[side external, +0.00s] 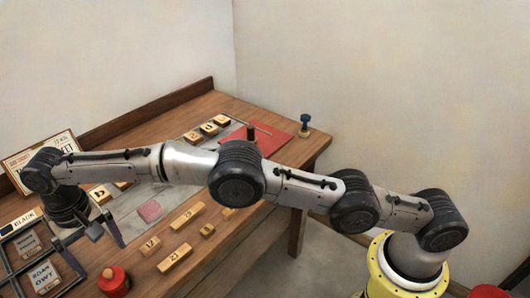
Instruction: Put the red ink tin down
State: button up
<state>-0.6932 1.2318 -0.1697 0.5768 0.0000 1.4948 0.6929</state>
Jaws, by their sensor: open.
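The tin is below the gripper in the picture and apart from the fingers. The tin's lower part is close to the picture's edge.
A dark divided frame (62,272) with lettered blocks lies left of the tin. A lettered sign (30,155) stands behind.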

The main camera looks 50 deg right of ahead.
jog(key=d+r+t, duration=0.1)
jog(key=d+r, duration=1.1)
jog(key=r, duration=0.1)
jog(key=s+d+r+t, duration=0.1)
jog(key=s+d+r, duration=0.3)
jog(key=d, duration=0.2)
jog(key=s+d+r+y, duration=0.1)
jog(key=s+d+r, duration=0.25)
jog(key=d, duration=0.25)
jog(key=s+d+r+t, duration=0.1)
jog(key=s+d+r, duration=0.25)
jog(key=d, duration=0.25)
jog(key=s+d+f+t, duration=0.1)
jog(key=s+d+f, duration=0.1)
jog(key=s, duration=0.5)
jog(key=s+d+f, duration=0.3)
jog(key=s+d, duration=0.2)
jog(key=s, duration=0.2)
jog(key=s+d+f+t+h, duration=0.1)
jog(key=s+d+f, duration=0.2)
jog(key=s, duration=0.5)
jog(key=shift+d+f+t, duration=0.15)
jog(key=shift+d+t, duration=0.15)
jog(key=shift+d, duration=0.25)
